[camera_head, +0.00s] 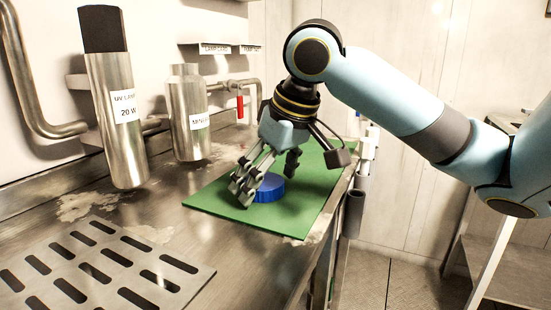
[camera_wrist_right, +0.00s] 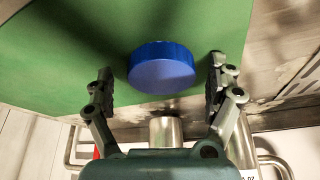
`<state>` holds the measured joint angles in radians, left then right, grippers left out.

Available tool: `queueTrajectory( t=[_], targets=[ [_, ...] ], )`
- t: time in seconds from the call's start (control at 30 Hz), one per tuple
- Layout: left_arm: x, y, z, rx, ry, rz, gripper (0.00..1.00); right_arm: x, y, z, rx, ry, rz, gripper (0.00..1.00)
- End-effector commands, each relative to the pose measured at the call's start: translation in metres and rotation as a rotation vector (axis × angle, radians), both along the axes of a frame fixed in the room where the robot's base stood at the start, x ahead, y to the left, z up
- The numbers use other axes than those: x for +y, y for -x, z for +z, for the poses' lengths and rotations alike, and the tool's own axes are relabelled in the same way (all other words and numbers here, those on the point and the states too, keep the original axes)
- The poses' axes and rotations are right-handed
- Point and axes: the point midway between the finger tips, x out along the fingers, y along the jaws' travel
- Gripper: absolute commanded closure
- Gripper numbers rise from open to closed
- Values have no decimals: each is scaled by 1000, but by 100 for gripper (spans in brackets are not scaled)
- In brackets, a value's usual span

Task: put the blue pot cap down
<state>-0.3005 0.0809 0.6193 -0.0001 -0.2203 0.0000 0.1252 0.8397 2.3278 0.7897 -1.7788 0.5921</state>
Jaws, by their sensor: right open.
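The blue pot cap (camera_head: 270,187) rests on the green mat (camera_head: 220,203) on the steel counter. In the right wrist view the cap (camera_wrist_right: 161,68) lies on the mat (camera_wrist_right: 45,60) between the two spread fingers, with a gap on each side. My right gripper (camera_head: 268,180) is open just above and around the cap, and its near finger hides part of the cap's left side in the head view. The right gripper's fingers also show in the right wrist view (camera_wrist_right: 161,88). My left gripper is not in view.
A tall UV lamp cylinder (camera_head: 118,130) and a shorter labelled steel canister (camera_head: 189,120) stand at the back left. A red-handled valve (camera_head: 240,106) is on the pipe behind. A slotted steel plate (camera_head: 95,265) lies front left. The counter's edge runs along the mat's right side.

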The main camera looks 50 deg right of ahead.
Motion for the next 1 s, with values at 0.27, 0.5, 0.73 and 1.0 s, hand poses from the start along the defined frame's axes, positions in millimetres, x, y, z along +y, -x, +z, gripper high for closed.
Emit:
queueTrajectory(
  t=[0.27,0.5,0.73,1.0],
  targets=[
    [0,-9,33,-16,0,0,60,-1,22,61,-4,11,3,11],
    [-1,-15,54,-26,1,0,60,0,39,100,-2,8,1,11],
    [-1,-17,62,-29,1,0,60,1,45,111,0,2,1,11],
    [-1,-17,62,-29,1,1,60,2,46,112,0,0,0,11]
  ],
)
